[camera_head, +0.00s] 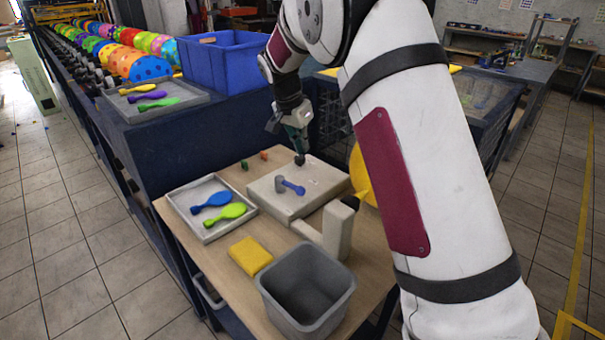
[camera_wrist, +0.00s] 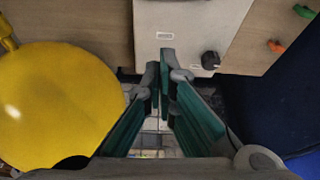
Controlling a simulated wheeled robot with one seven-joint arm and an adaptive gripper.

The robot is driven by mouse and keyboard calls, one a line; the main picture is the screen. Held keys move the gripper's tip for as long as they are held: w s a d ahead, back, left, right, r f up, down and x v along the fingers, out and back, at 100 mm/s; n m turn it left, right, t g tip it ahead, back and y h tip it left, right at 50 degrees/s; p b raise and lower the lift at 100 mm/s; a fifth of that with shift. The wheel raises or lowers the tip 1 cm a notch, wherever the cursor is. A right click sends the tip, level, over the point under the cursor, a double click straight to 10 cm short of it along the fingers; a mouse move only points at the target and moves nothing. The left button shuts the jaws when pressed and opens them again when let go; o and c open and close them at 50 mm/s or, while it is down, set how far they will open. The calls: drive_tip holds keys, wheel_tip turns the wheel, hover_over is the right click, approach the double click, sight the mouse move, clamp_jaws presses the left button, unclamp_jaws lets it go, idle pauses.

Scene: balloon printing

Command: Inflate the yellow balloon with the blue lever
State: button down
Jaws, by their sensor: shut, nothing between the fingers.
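The yellow balloon (camera_head: 361,178) shows in the head view beside the grey box (camera_head: 326,187), partly hidden behind my arm. In the wrist view it is large, round and full-looking (camera_wrist: 55,105) at the left. The blue lever (camera_head: 291,187) sits on top of the grey box, its handle pointing right; I cannot make it out in the wrist view. My gripper (camera_head: 299,150) is shut and empty, pointing down at the far side of the box. In the wrist view its fingertips (camera_wrist: 167,62) meet beside the box's edge, left of a black knob (camera_wrist: 210,60).
A tray (camera_head: 208,238) holds flat blue and green balloons at the left. A yellow sponge-like block (camera_head: 250,256) and a grey bin (camera_head: 305,290) stand at the front. A blue crate (camera_head: 222,60) stands on the conveyor side.

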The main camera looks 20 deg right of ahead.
drive_tip(key=p+x, duration=0.1)
drive_tip(key=x, duration=0.8)
drive_tip(key=shift+d+f, duration=0.15)
drive_tip(key=shift+f, duration=0.25)
drive_tip(key=shift+s+a+f+p, duration=0.1)
drive_tip(key=shift+s+a+p, duration=0.2)
drive_tip(key=shift+a, duration=0.2)
drive_tip(key=shift+s+a+f+p, duration=0.1)
drive_tip(key=shift+s+a+p, duration=0.2)
drive_tip(key=shift+a, duration=0.15)
drive_tip(key=shift+s+a+f, duration=0.3)
drive_tip(key=shift+s+a, duration=0.05)
drive_tip(key=shift+a, duration=0.3)
drive_tip(key=shift+a, duration=0.2)
drive_tip(key=shift+s+a+f+m, duration=0.15)
drive_tip(key=shift+s+a+m, duration=0.15)
drive_tip(key=shift+s+a, duration=0.15)
drive_tip(key=shift+s+a+m+g+b, duration=0.15)
drive_tip(key=shift+m+g+b, duration=0.15)
drive_tip(key=shift+m+b, duration=0.2)
